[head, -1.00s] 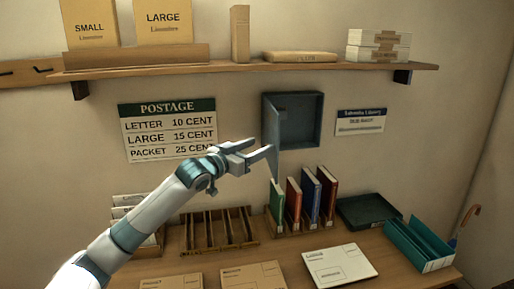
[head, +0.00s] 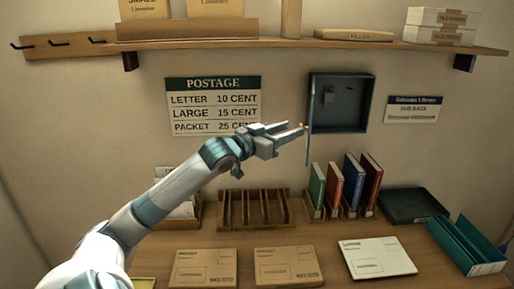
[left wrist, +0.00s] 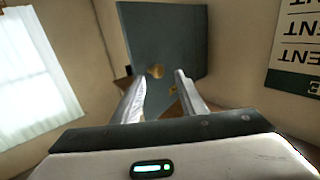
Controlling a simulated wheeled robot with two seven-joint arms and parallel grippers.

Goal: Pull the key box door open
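The grey key box (head: 345,103) is on the wall, right of the postage sign, with its inside showing. Its door (head: 309,140) stands swung out on the left side and is seen nearly edge-on. In the left wrist view the door's flat grey face (left wrist: 175,40) fills the middle, with a small round brass knob (left wrist: 155,72) on it. My left gripper (head: 303,130) is just left of the door. Its two fingers are apart, with the knob showing between them in the wrist view; I cannot tell if they touch the door. My right gripper is not in view.
A shelf (head: 260,45) runs above the key box. Below are upright books (head: 345,185), a slotted wooden rack (head: 253,208), a dark tray (head: 412,205), a teal holder (head: 468,245) and several flat parcels on the desk.

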